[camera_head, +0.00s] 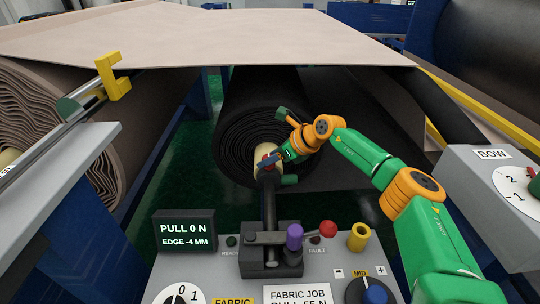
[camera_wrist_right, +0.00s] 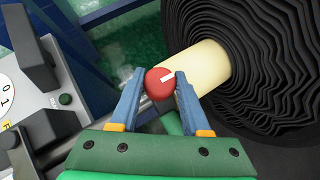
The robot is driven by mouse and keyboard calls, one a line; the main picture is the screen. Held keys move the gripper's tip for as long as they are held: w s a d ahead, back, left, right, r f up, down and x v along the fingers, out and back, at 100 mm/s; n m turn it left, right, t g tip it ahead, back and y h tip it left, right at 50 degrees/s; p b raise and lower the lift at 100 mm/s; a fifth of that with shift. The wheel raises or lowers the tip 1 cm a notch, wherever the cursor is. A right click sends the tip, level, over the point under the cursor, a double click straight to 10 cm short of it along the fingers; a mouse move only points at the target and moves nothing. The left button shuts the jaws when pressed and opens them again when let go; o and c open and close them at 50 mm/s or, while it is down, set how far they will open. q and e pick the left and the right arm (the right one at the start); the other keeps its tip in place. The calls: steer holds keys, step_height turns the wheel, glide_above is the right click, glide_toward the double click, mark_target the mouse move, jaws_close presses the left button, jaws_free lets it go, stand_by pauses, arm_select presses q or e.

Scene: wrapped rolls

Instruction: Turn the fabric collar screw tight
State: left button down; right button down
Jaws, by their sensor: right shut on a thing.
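The fabric collar screw has a round red head with a white mark (camera_wrist_right: 161,84). It sits at the end of the pale roll core (camera_wrist_right: 205,68), in front of the dark wound fabric roll (camera_wrist_right: 262,50). My right gripper (camera_wrist_right: 160,88) has its blue fingers on both sides of the red head, shut on it. In the head view the right gripper (camera_head: 268,160) reaches the core end from the right, and only a little red shows between the fingers. My left gripper is not in view.
A grey console in front carries a display (camera_head: 185,230) reading PULL 0 N and EDGE -4 MM, a purple-knobbed lever (camera_head: 294,238), a red knob (camera_head: 328,229) and a yellow ring (camera_head: 359,237). A BOW panel (camera_head: 492,154) stands right. Another fabric roll (camera_head: 50,120) is left.

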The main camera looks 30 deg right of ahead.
steer(key=m+p, duration=0.1)
steer(key=m+h+p, duration=0.1)
steer(key=p, duration=0.1)
steer(key=shift+r+t+h, duration=0.3)
steer(key=shift+r+t, duration=0.1)
steer(key=shift+a+f+m+h+p, duration=0.15)
steer(key=shift+m+h+p, duration=0.25)
steer(key=shift+m+h, duration=0.45)
steer(key=shift+f+m+h, duration=0.2)
steer(key=shift+m+h, duration=0.05)
steer(key=shift+m, duration=0.4)
steer(key=shift+f+m+h+b, duration=0.1)
steer(key=shift+m+h+b, duration=0.2)
steer(key=shift+m+b, duration=0.1)
steer(key=m+h+b, duration=0.2)
steer(key=b, duration=0.1)
steer(key=m+h+b, duration=0.2)
steer(key=m+b, duration=0.1)
steer(key=shift+a+f+g+b, duration=0.1)
steer(key=shift+f+g+b, duration=0.1)
steer(key=shift+g+b, duration=0.1)
steer(key=shift+r+m+g+h+b, duration=0.15)
steer(key=shift+m+g+h+b, duration=0.25)
steer(key=shift+m+h+b, duration=0.6)
steer(key=shift+r+m+g, duration=0.1)
steer(key=shift+m+g, duration=0.3)
steer(key=shift+m, duration=0.6)
steer(key=shift+b, duration=0.3)
